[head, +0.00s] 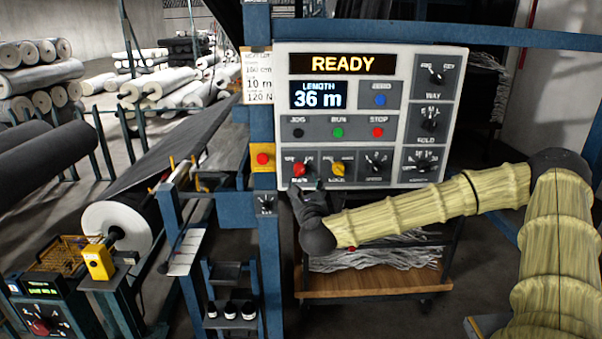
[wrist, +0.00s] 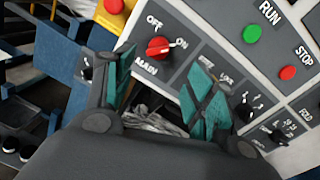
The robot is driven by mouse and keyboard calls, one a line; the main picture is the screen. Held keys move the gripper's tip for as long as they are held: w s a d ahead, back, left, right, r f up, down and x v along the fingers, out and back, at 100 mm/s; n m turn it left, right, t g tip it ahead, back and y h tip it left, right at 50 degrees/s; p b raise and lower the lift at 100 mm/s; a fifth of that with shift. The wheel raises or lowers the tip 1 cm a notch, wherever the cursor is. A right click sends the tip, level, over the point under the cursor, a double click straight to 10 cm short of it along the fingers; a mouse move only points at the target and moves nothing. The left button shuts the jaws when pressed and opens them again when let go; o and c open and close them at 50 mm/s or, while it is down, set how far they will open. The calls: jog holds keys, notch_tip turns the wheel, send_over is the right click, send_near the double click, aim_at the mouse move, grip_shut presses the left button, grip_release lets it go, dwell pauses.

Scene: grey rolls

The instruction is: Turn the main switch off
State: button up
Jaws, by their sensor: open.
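The main switch (head: 299,168) is a red rotary knob at the lower left of the grey control panel (head: 370,75). In the wrist view the red knob (wrist: 159,47) sits between the labels OFF, at upper left, and ON, at right; its white mark seems to point toward ON. My gripper (head: 306,188) is just below the knob in the head view and partly covers the MAIN label. In the wrist view my gripper (wrist: 163,85) is open, its green-padded fingers spread and empty, with the knob beyond the gap, apart from them.
A yellow knob (head: 338,169) for the lock is close on the right; my right finger seems to hide it in the wrist view. A yellow box with a red button (head: 262,159) is close on the left. Below is a wooden-decked cart (head: 375,282).

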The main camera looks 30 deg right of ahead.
aim_at(301, 172)
jog(key=p+x, duration=0.4)
jog(key=x, duration=0.6)
jog(key=shift+w, duration=0.15)
jog(key=shift+a, duration=0.1)
jog(key=c, duration=1)
